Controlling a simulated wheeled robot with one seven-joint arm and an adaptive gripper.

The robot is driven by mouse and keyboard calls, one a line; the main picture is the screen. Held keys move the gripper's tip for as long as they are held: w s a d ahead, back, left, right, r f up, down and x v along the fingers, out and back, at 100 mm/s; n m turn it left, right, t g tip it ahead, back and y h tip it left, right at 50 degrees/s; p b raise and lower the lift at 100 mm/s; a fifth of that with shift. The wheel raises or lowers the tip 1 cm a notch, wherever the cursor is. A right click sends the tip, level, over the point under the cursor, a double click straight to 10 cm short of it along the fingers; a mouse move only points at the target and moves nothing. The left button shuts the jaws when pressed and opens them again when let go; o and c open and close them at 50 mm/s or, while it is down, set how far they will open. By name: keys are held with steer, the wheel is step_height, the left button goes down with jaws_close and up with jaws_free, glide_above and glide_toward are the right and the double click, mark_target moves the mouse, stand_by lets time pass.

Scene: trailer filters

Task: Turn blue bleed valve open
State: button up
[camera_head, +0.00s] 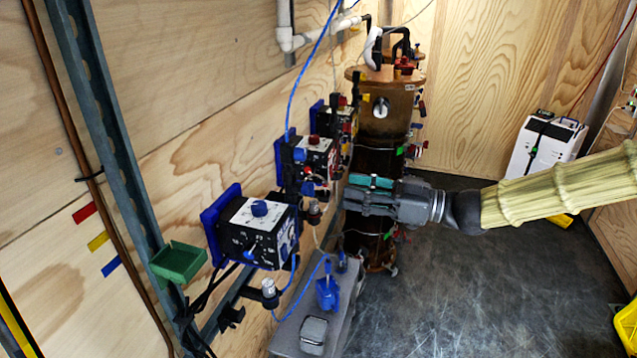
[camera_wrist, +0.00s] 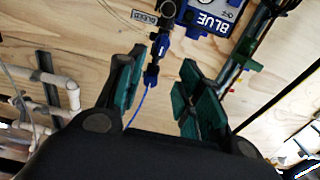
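In the wrist view, a slim dark valve fitting with blue parts (camera_wrist: 152,74) hangs beside a small plate reading BLEED (camera_wrist: 143,17). A blue sign reading BLUE (camera_wrist: 209,19) is to its right; the lettering is upside down. A thin blue tube runs down from the fitting. My gripper (camera_wrist: 158,84) is open and empty, with its teal-padded fingers apart. The fitting shows between the fingers, nearer the left one, and seems to lie beyond the tips. In the head view my gripper (camera_head: 350,196) reaches left toward the wall units; its tips hide what is behind them.
A black control box with a blue knob (camera_head: 258,230) sits on the wall, with similar boxes (camera_head: 317,158) behind it. A brown cylinder (camera_head: 385,105) stands close behind my gripper. A grey box (camera_head: 313,334) is below.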

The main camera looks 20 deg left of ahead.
mark_target(314, 185)
steer(key=a+p, duration=0.2)
steer(key=a, duration=0.6)
steer(key=shift+w+a, duration=0.15)
steer(key=shift+a, duration=0.25)
jaws_close()
